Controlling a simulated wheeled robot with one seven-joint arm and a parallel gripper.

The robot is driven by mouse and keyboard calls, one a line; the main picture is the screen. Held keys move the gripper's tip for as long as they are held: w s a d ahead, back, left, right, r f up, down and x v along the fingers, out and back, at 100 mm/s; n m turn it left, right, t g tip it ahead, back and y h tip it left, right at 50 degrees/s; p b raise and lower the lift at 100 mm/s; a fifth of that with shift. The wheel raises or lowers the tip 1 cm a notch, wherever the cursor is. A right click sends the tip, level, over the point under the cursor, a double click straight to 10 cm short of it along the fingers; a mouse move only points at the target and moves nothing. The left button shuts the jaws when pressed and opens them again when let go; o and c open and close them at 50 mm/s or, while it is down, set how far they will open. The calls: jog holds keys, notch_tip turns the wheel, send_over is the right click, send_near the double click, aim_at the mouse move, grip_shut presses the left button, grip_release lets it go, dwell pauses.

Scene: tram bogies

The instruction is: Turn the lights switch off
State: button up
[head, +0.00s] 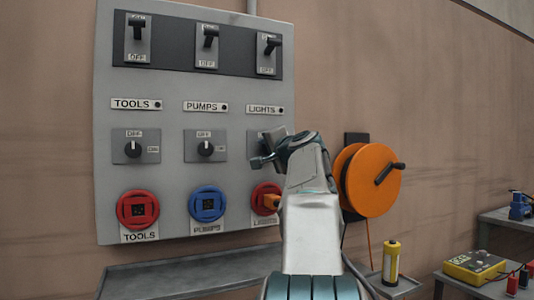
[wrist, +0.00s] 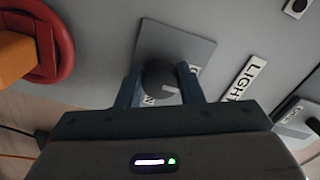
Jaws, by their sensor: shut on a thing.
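The lights switch is a dark round knob (wrist: 158,75) on a grey square plate (wrist: 190,42), under the LIGHTS label (head: 263,110). In the wrist view the LIGHTS label (wrist: 244,78) is right of the plate. My gripper (wrist: 160,82) is shut on the knob, one finger on each side. A white pointer mark shows on the knob, and part of a plate label shows beside it. In the head view my gripper (head: 268,155) covers the knob and most of its plate (head: 255,140). The knob's exact setting is hard to read.
The TOOLS knob (head: 132,149) and PUMPS knob (head: 206,148) are to the left. Lever switches (head: 208,40) line the panel top. Below are sockets, the red right one (head: 262,193) holding an orange plug (head: 271,202). An orange reel (head: 368,180) stands close right of my arm.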

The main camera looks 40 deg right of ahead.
jog(key=shift+f, duration=0.1)
dwell(0.3)
jog(key=o, duration=1)
jog(key=shift+c, duration=0.2)
jog(key=v, duration=1.3)
jog(key=shift+s, duration=0.4)
